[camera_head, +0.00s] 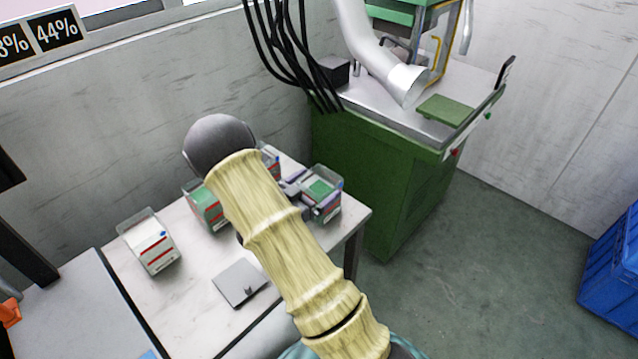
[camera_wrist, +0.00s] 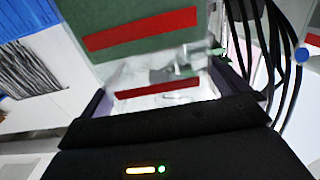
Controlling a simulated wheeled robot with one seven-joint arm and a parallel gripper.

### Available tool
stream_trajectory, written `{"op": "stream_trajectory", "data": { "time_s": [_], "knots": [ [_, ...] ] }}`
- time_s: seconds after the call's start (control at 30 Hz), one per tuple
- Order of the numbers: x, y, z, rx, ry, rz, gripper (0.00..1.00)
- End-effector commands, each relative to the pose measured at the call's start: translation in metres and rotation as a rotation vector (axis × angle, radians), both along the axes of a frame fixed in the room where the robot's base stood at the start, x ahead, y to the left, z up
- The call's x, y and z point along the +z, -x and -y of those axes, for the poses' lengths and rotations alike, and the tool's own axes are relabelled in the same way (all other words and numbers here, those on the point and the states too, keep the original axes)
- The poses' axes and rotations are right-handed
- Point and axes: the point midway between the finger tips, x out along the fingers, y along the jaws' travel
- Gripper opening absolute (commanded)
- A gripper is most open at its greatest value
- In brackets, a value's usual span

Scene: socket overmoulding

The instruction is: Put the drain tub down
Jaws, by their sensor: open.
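A clear tub (camera_head: 323,193) with green contents and red stripes stands at the right end of the white table, near its corner. I take it to be the drain tub. My gripper (camera_head: 309,197) is at this tub, with its fingers open on either side of it. In the wrist view the tub's wall (camera_wrist: 140,68), with green and red bands, fills the space in front of my open gripper (camera_wrist: 165,88). Whether the fingers touch the tub I cannot tell. My arm hides part of the table.
On the white table (camera_head: 195,300) stand a similar green tub (camera_head: 203,203), a white tub (camera_head: 150,243) and another partly hidden tub (camera_head: 271,158). A grey flat plate (camera_head: 240,282) lies in front. A green machine (camera_head: 385,180) with black cables stands just beyond the table.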

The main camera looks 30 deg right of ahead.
Motion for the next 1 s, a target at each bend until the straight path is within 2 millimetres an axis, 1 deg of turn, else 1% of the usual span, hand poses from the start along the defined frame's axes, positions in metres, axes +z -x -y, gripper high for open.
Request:
{"op": "stream_trajectory", "data": {
  "time_s": [0.03,0.3,0.4,0.5,0.67,1.0],
  "knots": [
    [-0.001,0.002,-0.010,0.005,-0.001,0.000,1.00],
    [0.000,0.021,-0.060,0.006,0.000,0.000,1.00],
    [0.000,0.027,-0.077,0.005,0.000,0.000,1.00],
    [0.000,0.032,-0.090,0.004,0.000,0.000,1.00],
    [0.000,0.036,-0.098,0.002,0.000,-0.001,1.00],
    [0.000,0.036,-0.098,0.001,0.000,-0.001,1.00]
  ]
}}
